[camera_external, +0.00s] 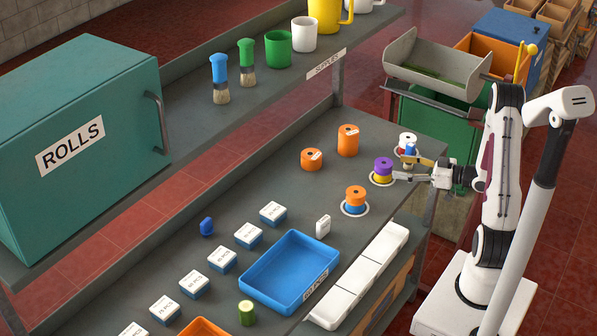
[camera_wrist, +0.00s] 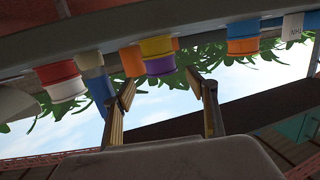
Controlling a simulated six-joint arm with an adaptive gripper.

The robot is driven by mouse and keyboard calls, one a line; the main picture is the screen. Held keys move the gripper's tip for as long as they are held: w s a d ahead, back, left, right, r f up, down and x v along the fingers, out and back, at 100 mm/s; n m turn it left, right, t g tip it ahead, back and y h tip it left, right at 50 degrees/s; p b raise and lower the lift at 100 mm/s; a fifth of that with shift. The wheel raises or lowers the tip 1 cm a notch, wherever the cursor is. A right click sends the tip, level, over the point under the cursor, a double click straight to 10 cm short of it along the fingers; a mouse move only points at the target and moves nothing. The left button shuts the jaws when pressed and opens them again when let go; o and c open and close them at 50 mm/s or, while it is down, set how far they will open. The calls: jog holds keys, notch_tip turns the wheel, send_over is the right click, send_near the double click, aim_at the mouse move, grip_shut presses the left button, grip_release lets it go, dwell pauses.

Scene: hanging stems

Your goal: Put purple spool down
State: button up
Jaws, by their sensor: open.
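The purple spool (camera_external: 383,163) sits upright on a yellow spool (camera_external: 383,178), inside a white ring on the grey bench. In the wrist view, which looks upside down, the purple spool (camera_wrist: 159,66) hangs below the yellow spool (camera_wrist: 157,46). My gripper (camera_external: 405,168) is just to the right of this stack. Its fingers are spread and nothing shows between them. In the wrist view the gripper (camera_wrist: 162,88) has its fingertips either side of the purple spool's line, apparently short of it.
A blue-handled brush (camera_external: 410,149) stands close by my gripper, near a white-and-red spool stack (camera_external: 408,139). An orange-on-blue stack (camera_external: 356,196) stands in another ring in front. Orange spools (camera_external: 348,140) stand behind. A blue tray (camera_external: 290,270) and small boxes lie further left.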

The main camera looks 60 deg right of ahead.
aim_at(384, 162)
jog(key=shift+s, duration=0.35)
jog(key=shift+o, duration=0.7)
jog(key=shift+w+r, duration=0.1)
jog(key=shift+r, duration=0.05)
jog(key=shift+w+a+r+g+h, duration=0.1)
jog(key=shift+w+r+g+h, duration=0.1)
jog(key=shift+r+g, duration=0.7)
jog(key=shift+w+a+r+g+h, duration=0.1)
jog(key=shift+w+r+g, duration=0.1)
jog(key=shift+r+g, duration=0.7)
jog(key=shift+f, duration=0.25)
jog(key=shift+x, duration=1.3)
